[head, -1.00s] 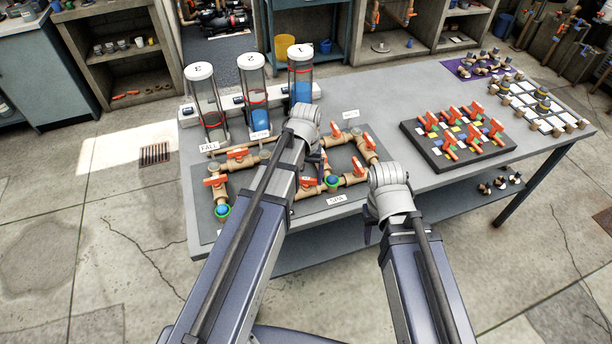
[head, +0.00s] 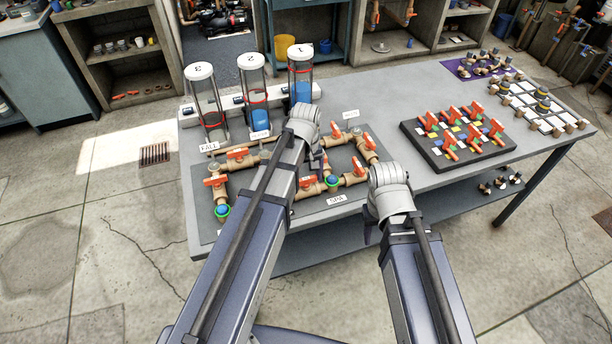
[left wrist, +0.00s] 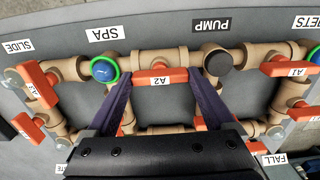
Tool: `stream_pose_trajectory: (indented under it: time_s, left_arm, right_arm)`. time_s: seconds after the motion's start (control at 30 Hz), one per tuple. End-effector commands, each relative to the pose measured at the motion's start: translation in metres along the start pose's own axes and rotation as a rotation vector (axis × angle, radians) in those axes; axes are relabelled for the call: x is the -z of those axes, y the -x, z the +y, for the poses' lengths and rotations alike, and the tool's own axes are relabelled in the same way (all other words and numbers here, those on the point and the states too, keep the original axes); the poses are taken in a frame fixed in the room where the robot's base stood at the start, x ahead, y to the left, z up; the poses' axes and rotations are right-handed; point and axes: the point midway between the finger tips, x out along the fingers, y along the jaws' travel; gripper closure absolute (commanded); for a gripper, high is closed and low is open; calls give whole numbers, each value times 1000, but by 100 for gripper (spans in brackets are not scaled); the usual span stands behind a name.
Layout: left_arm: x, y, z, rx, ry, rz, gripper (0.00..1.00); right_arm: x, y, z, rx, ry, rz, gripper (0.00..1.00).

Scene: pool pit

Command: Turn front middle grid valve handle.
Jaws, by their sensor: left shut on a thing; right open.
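The front middle valve handle, a red bar marked A2 (left wrist: 160,78), lies along its tan pipe in the left wrist view. My left gripper (left wrist: 160,84) has a dark purple finger at each end of the bar and is shut on it. In the head view, my left wrist covers most of this gripper (head: 323,164), and the orange handle (head: 308,187) shows beside it. My right gripper (head: 371,226) is open and apart from the pipes, at the front edge of the table; its fingers are mostly hidden.
A blue knob with a green ring (left wrist: 103,68) and a black cap (left wrist: 217,62) flank the handle. Handles A1 (left wrist: 286,67) and A3 (left wrist: 38,84) are close by. Numbered cylinders (head: 253,95) stand behind; a dark valve board (head: 459,148) lies right. Grey tabletop (head: 395,98) is clear between.

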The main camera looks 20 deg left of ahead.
Motion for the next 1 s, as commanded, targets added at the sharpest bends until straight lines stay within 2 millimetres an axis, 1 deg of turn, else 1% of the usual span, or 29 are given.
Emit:
stream_pose_trajectory:
  time_s: [0.3, 0.33, 0.43, 0.77, 0.87, 1.0]
  left_arm:
    - [0, 0, 0, 0, 5, -1, 68]
    - [0, 0, 0, 0, 5, -1, 10]
    - [0, 0, 0, 0, 4, -1, 0]
    - [0, 2, 0, 0, 3, -1, 0]
    - [0, 8, 0, 0, 2, 0, 0]
    - [0, 21, 0, 0, 2, 0, 0]
  right_arm:
    - [0, 0, 0, 0, 0, 0, 50]
    - [0, 0, 0, 0, 0, 0, 50]
    - [0, 0, 0, 0, 0, 0, 50]
    - [0, 2, 0, 0, 0, 0, 50]
    - [0, 8, 1, 0, 0, 0, 50]
    - [-1, 21, 2, 0, 0, 0, 50]
